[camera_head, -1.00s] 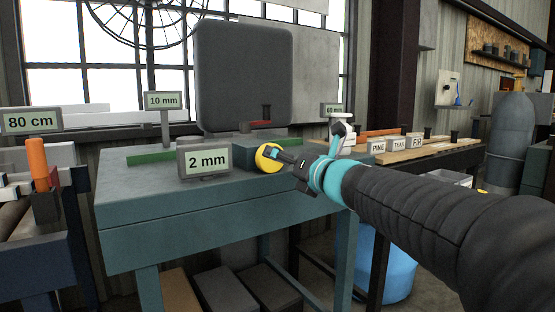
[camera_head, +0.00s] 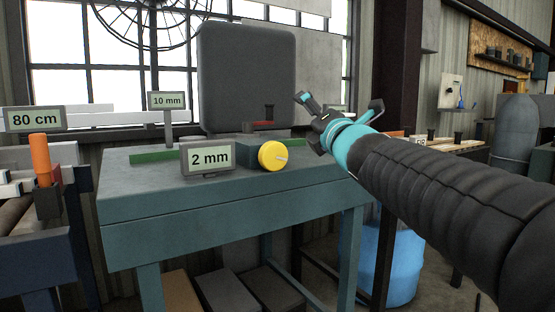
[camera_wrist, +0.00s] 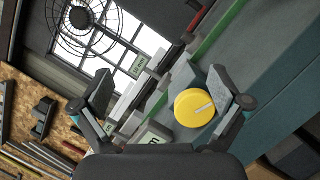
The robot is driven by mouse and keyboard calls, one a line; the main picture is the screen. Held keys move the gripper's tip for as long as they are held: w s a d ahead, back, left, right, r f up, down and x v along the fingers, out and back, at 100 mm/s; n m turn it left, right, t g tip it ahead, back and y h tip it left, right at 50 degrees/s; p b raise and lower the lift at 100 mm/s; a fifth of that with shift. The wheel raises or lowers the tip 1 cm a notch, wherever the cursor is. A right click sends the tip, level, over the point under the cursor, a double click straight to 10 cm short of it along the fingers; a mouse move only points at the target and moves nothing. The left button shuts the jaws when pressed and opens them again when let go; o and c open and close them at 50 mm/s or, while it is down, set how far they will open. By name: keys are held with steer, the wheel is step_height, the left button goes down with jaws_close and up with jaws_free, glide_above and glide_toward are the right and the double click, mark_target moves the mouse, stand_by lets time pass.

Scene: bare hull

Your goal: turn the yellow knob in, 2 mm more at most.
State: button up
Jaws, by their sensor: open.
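The yellow knob (camera_head: 273,155) is on the front of a small dark block on the green bench, beside a display reading "2 mm" (camera_head: 207,157). A pale line on its face points right, near horizontal. My gripper (camera_head: 340,105) is open and empty, up and to the right of the knob, apart from it. In the wrist view the knob (camera_wrist: 194,107) shows near the right finger, with its pale line tilted; my open fingers (camera_wrist: 165,95) stand wide apart. Whether the knob lies between them in depth I cannot tell.
A "10 mm" sign (camera_head: 167,101) stands behind on the bench (camera_head: 130,185), near a large dark rounded panel (camera_head: 246,75). An "80 cm" sign (camera_head: 34,119) and an orange cylinder (camera_head: 39,155) are at left. A blue barrel (camera_head: 395,265) stands below right.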

steer(key=d+r+m+h, duration=0.2)
steer(key=d+m+h, duration=0.25)
steer(key=m, duration=0.55)
steer(key=m+g+y, duration=0.4)
steer(key=m+g, duration=0.3)
steer(key=m, duration=0.3)
glide_toward(275, 152)
steer(key=x, duration=1.1)
steer(key=shift+w+a+f, duration=0.15)
steer(key=shift+w+a, duration=0.05)
steer(key=shift+w, duration=0.15)
steer(key=c, duration=1.2)
